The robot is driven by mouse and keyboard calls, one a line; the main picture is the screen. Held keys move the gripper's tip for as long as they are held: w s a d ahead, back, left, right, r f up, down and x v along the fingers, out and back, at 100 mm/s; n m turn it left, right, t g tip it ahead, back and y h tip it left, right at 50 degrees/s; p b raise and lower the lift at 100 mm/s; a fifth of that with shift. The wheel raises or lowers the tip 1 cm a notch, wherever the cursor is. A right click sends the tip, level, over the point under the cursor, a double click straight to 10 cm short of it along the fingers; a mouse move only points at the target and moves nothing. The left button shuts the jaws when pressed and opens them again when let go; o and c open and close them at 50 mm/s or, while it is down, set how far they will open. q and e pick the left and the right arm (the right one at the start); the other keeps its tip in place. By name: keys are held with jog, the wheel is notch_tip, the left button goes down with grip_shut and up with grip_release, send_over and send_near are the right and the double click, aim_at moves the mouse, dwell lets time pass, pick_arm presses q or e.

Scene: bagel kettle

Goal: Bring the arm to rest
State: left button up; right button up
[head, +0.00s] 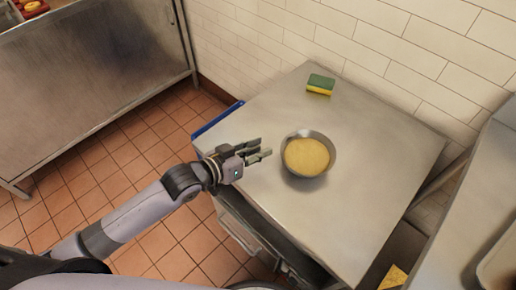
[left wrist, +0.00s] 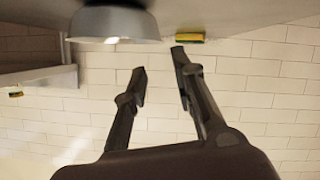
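My left arm comes in from the left in the head view, and its gripper (head: 262,149) is at the left part of the steel table (head: 381,170). The gripper is beside a metal bowl (head: 331,166) filled with something yellow and does not appear to touch it. In the left wrist view the fingers (left wrist: 158,62) stand apart with nothing between them, and the bowl (left wrist: 113,24) shows upside down above the left finger. My right gripper is in neither view.
A green and yellow sponge (head: 320,84) lies at the table's back, by the white tiled wall (head: 400,60). A steel counter (head: 90,75) stands at the upper left, and another (head: 468,210) at the right. Tiled floor (head: 120,160) lies open between the left counter and the table.

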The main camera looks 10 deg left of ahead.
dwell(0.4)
pick_arm(q)
jog(key=shift+s+d+f, duration=0.1)
jog(key=shift+s+f, duration=0.05)
jog(key=shift+s, duration=0.05)
jog(key=s+a+f+y, duration=0.1)
jog(key=s, duration=0.1)
jog(key=s+a+f+g+y, duration=0.1)
jog(key=s+f, duration=0.1)
jog(key=s, duration=0.1)
jog(key=s+a+f+n+g+y, duration=0.1)
jog(key=s+y, duration=0.1)
jog(key=shift+s+a+f, duration=0.15)
jog(key=shift+s+a, duration=0.25)
jog(key=s+a+f+n+g+y, duration=0.1)
jog(key=s+a+f+g+y, duration=0.2)
jog(key=s, duration=0.4)
jog(key=s+a+n+g+y, duration=0.1)
jog(key=s+a+g, duration=0.1)
jog(key=s+a, duration=0.45)
notch_tip(320, 180, down, 25)
jog(key=s+g+p, duration=0.2)
jog(key=s+a+f, duration=0.2)
jog(key=s+f, duration=1.2)
jog(key=s, duration=0.1)
jog(key=shift+s+f+m+g+p, duration=0.3)
jog(key=shift+s+m+g+p, duration=0.05)
jog(key=shift+m+g+p, duration=0.05)
